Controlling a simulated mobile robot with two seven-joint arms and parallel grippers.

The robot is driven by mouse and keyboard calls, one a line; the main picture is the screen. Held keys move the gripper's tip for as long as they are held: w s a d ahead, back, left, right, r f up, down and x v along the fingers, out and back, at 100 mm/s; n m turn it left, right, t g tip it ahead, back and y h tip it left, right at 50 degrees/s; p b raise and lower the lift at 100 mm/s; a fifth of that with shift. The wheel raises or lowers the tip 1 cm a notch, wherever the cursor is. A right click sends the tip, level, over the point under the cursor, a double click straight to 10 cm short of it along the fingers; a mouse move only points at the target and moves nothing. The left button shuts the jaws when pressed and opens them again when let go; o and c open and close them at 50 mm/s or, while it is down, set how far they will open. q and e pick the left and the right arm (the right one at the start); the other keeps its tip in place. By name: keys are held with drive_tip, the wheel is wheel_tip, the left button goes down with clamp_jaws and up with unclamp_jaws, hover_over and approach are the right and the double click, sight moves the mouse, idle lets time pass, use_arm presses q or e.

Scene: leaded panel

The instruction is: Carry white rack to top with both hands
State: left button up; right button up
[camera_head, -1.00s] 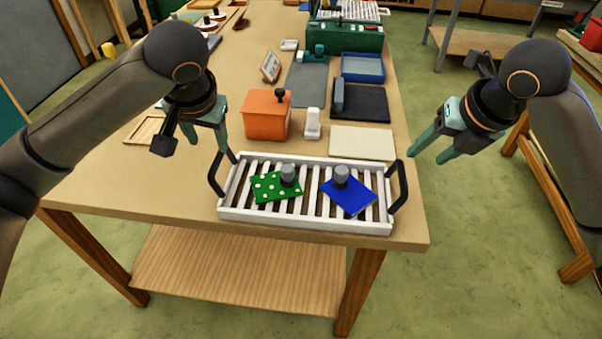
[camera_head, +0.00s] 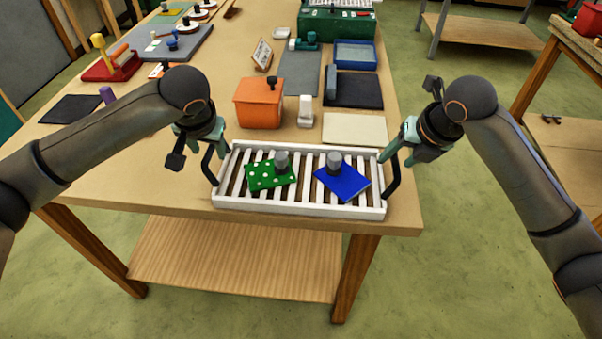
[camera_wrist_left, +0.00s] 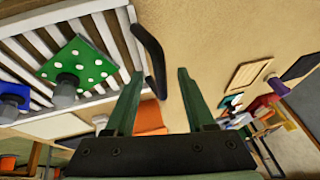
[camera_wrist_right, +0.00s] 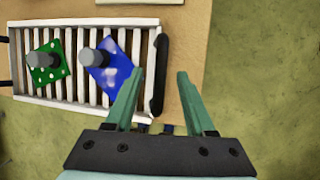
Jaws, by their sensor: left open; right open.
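The white rack (camera_head: 300,209) is a slatted tray with a black handle at each end, lying on the near end of the table. A green piece with white dots (camera_head: 262,178) and a blue piece (camera_head: 345,184), each with a grey knob, lie on it. My left gripper (camera_head: 216,146) is open at the left handle (camera_head: 209,166); in the left wrist view that handle (camera_wrist_left: 150,58) shows near the fingertips. My right gripper (camera_head: 388,152) is open at the right handle (camera_head: 392,180); in the right wrist view the handle (camera_wrist_right: 161,75) stands just past the fingers (camera_wrist_right: 160,80).
Behind the rack stand an orange box (camera_head: 259,104), a white block (camera_head: 305,112) and a cream sheet (camera_head: 354,129). A dark mat (camera_head: 357,90), a blue tray (camera_head: 355,55) and a green case (camera_head: 337,25) lie farther back. The table's front edge is close to the rack.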

use_arm(q)
drive_tip(key=shift+x, duration=1.4)
use_arm(e)
drive_tip(key=shift+x, duration=1.4)
use_arm(q)
clamp_jaws()
use_arm(e)
clamp_jaws()
use_arm(q)
drive_tip(key=shift+w+r, duration=0.15)
drive_tip(key=shift+r, duration=0.2)
use_arm(e)
drive_tip(key=shift+w+r, duration=0.2)
drive_tip(key=shift+r, duration=0.15)
